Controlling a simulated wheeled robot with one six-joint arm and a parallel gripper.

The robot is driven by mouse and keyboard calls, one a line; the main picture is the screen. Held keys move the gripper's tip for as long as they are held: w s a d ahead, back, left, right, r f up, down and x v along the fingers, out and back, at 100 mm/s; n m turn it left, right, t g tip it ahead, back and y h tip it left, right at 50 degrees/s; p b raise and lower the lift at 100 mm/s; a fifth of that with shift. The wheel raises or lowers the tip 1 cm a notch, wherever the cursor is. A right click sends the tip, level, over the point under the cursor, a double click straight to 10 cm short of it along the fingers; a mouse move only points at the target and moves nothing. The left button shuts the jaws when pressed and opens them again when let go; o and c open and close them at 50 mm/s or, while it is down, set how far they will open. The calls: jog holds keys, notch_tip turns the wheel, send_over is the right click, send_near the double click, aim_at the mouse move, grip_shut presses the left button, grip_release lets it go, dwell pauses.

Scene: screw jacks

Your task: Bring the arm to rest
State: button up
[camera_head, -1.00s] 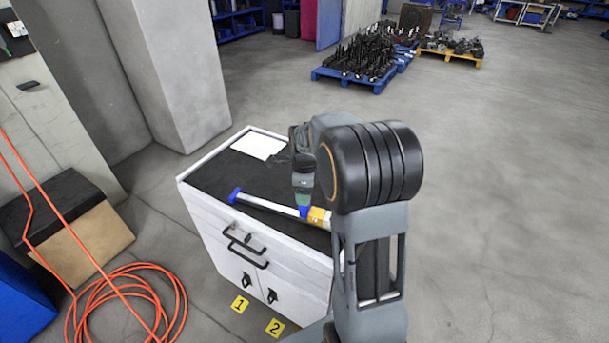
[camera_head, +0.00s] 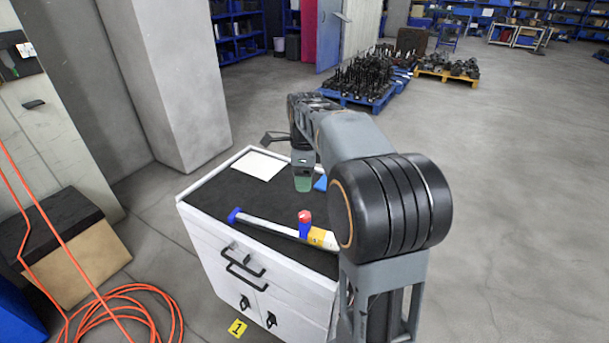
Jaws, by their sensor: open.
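My arm rises from the lower right and bends over the white cabinet (camera_head: 205,232), which has a dark top. My gripper (camera_head: 276,138) is at the far end of the arm, above the back of the cabinet. Its dark jaws are small in view, open, with nothing seen between them. A grey and green piece (camera_head: 304,180) hangs below the arm's end.
A silver bar with a blue end (camera_head: 265,223) lies across the cabinet top, beside a yellow block (camera_head: 320,238). A white sheet (camera_head: 259,165) lies at the back. A blue item (camera_head: 320,184) is partly hidden. Orange hose (camera_head: 125,290) coils on the floor at left.

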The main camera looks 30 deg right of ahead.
dwell(0.4)
jog(key=s+a+f+n+t, duration=0.2)
jog(key=s+a+n, duration=0.2)
jog(key=s+n, duration=0.4)
jog(key=s+a+f+n+t, duration=0.2)
jog(key=s+a+n, duration=0.3)
jog(key=n, duration=1.1)
jog(key=s, duration=0.3)
jog(key=shift+s+a+f+n, duration=0.25)
jog(key=shift+s+f+n, duration=0.05)
jog(key=shift+f, duration=0.1)
